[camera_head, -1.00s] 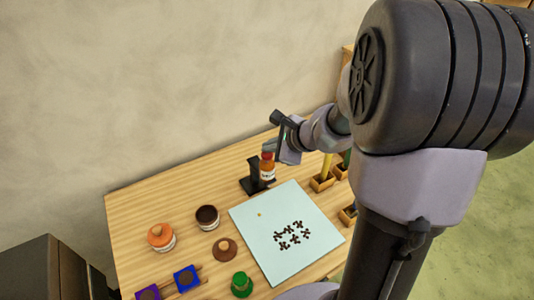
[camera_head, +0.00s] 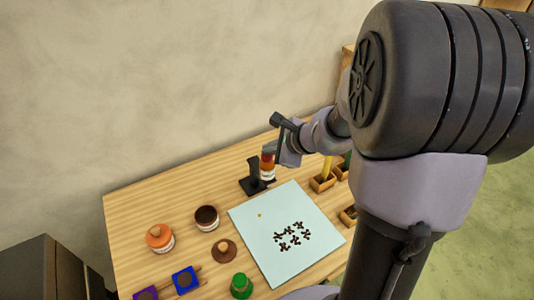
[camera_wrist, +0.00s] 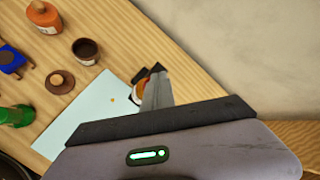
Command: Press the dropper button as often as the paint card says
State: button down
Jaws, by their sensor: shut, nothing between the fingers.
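The dropper, a small bottle with a red top and orange body (camera_head: 267,172), stands in a black stand (camera_head: 250,182) at the table's back edge. My gripper (camera_head: 276,152) is shut and empty, right at the bottle's upper part; I cannot tell whether it touches. In the wrist view the shut fingers (camera_wrist: 157,92) cover much of the bottle (camera_wrist: 142,87), and the black stand shows behind them. A pale blue panel (camera_head: 262,240) lies in front, with several dark flower-like marks and a small yellow dot. I cannot make out which thing is the paint card, and no button is clearly visible.
An orange jar (camera_head: 160,238), an open dark jar (camera_head: 207,217) and a brown knobbed lid (camera_head: 224,250) stand left of the panel. Blue (camera_head: 185,279), purple (camera_head: 147,293) and green (camera_head: 241,286) pieces are at the front. Wooden holders (camera_head: 322,182) stand right. The back left table is clear.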

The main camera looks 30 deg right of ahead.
aim_at(269, 157)
jog(key=shift+f+b, duration=0.35)
jog(key=shift+r, duration=0.1)
dwell(0.5)
jog(key=shift+r+p, duration=1.2)
jog(key=shift+r, duration=0.1)
notch_tip(269, 157, up, 5)
jog(key=p, duration=0.4)
